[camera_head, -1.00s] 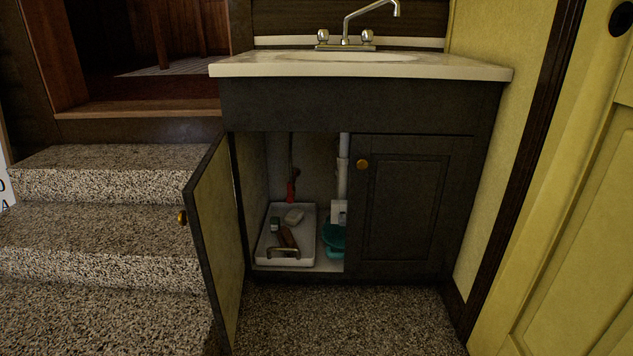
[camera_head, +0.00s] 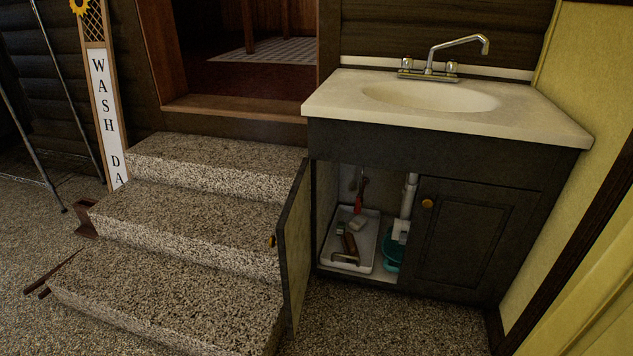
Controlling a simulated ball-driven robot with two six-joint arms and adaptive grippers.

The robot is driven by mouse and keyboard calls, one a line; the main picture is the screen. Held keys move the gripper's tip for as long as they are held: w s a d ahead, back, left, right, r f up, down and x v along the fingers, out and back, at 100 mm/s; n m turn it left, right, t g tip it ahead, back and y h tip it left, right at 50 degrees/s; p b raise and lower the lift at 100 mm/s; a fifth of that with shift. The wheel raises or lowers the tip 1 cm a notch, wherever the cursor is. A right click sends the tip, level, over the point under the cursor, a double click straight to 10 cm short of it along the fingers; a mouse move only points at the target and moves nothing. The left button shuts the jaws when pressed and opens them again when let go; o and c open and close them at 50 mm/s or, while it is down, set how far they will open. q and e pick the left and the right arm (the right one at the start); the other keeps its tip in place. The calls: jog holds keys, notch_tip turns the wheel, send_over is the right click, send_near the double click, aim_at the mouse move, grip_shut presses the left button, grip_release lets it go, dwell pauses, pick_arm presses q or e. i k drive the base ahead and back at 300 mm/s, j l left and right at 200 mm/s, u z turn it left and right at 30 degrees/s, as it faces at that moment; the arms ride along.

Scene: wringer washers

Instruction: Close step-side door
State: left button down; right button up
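The step-side door (camera_head: 296,246) is the left door of the dark sink cabinet (camera_head: 425,158). It stands wide open, swung out toward me beside the carpeted steps (camera_head: 190,220). Its round brass knob (camera_head: 271,241) is on the side facing the steps. The right door (camera_head: 470,235) is shut and has its own brass knob (camera_head: 427,204). Inside the open half, a white tray (camera_head: 372,240) holds a few small items, with a teal object (camera_head: 393,250) and a white pipe (camera_head: 408,195) to its right. Neither of my grippers is in view.
The steps rise to an open doorway (camera_head: 240,60) and lie close to the open door. A white sink (camera_head: 430,97) with a faucet tops the cabinet. A "WASH DA" sign (camera_head: 107,110) stands at left.

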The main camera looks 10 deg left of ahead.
aim_at(293, 228)
jog(key=j+z, duration=0.15)
jog(key=j, duration=0.45)
jog(key=j+z, duration=0.1)
jog(key=j, duration=0.5)
jog(key=k+j+z, duration=0.15)
jog(key=j, duration=0.45)
jog(key=j+z, duration=0.15)
jog(key=j, duration=0.45)
jog(key=k+u, duration=0.2)
jog(key=u, duration=0.25)
